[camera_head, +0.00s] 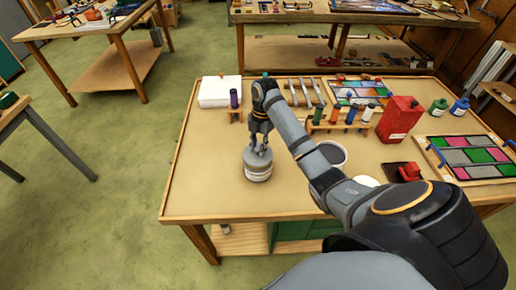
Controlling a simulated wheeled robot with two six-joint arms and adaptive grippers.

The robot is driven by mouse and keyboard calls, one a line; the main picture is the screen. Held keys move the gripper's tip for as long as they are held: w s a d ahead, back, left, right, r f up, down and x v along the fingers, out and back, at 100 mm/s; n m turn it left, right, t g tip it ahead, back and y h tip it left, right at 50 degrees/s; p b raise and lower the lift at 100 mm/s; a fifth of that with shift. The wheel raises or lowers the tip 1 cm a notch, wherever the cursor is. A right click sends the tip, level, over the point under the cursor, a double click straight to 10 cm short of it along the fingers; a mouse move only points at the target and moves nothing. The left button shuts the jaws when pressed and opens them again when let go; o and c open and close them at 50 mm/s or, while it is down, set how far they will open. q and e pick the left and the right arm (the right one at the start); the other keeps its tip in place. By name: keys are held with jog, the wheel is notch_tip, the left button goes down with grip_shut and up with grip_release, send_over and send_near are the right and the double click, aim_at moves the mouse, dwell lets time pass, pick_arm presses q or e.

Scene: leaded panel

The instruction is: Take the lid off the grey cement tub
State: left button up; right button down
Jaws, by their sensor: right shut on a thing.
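The grey cement tub (258,175) stands upright on the near left part of the workbench, with a pale band around its side. Its grey lid (250,158) is on top, and I see no clear gap between lid and tub. My right gripper (261,150) points down from above and is shut on the lid at its top. The fingers hide part of the lid's middle. My left gripper is not in view.
A round white-rimmed container (331,163) with grey inside stands right of the tub, partly behind my right arm. A rack of bottles (340,126), a red can (398,119) and coloured glass panels (465,156) lie farther right. The bench's (200,190) left front is clear.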

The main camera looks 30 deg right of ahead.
jog(key=s+d+r+p, duration=0.2)
jog(key=s+r+p, duration=0.2)
jog(key=s+r, duration=0.7)
jog(key=shift+s, duration=1.45)
